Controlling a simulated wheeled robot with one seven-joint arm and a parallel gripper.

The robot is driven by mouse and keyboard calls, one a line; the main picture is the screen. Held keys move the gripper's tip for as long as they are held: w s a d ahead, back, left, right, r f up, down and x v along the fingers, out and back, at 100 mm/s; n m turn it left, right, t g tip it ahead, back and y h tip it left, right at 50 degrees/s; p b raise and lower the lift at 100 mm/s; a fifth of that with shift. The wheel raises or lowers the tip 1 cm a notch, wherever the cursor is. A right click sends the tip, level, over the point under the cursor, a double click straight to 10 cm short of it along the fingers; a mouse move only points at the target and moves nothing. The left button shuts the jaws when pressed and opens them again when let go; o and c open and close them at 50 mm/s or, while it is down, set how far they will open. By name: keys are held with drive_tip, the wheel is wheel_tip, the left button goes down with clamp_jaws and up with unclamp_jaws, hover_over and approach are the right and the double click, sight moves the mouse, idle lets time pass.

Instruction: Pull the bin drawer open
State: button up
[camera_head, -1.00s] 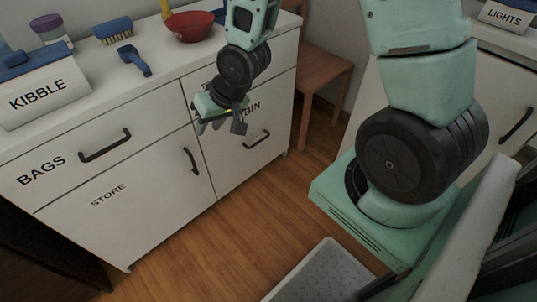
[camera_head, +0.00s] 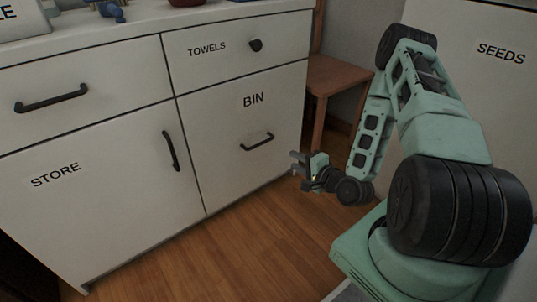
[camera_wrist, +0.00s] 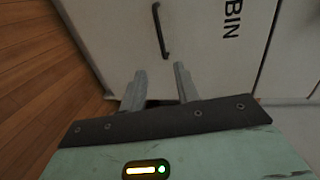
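The bin drawer (camera_head: 225,140) is the white lower-right front of the cabinet, labelled BIN, and it is closed. Its black bar handle (camera_head: 257,142) sits below the label. In the wrist view the handle (camera_wrist: 160,30) appears upright, beyond the fingertips, with the BIN label to its right. My gripper (camera_head: 297,166) is to the right of the handle in the head view and apart from it. In the wrist view my gripper (camera_wrist: 160,75) has its two fingers spread with nothing between them.
The TOWELS drawer (camera_head: 225,48) with a round knob is above the bin drawer. The STORE door (camera_head: 110,190) is to the left. A wooden chair (camera_head: 335,85) stands right of the cabinet. Wooden floor (camera_head: 240,250) in front is clear.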

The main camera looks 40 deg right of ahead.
sight(263, 143)
drive_tip(key=b+x, duration=0.6)
drive_tip(key=x, duration=1.1)
drive_tip(key=shift+w+d, duration=0.1)
drive_tip(key=shift+w, duration=0.05)
clamp_jaws()
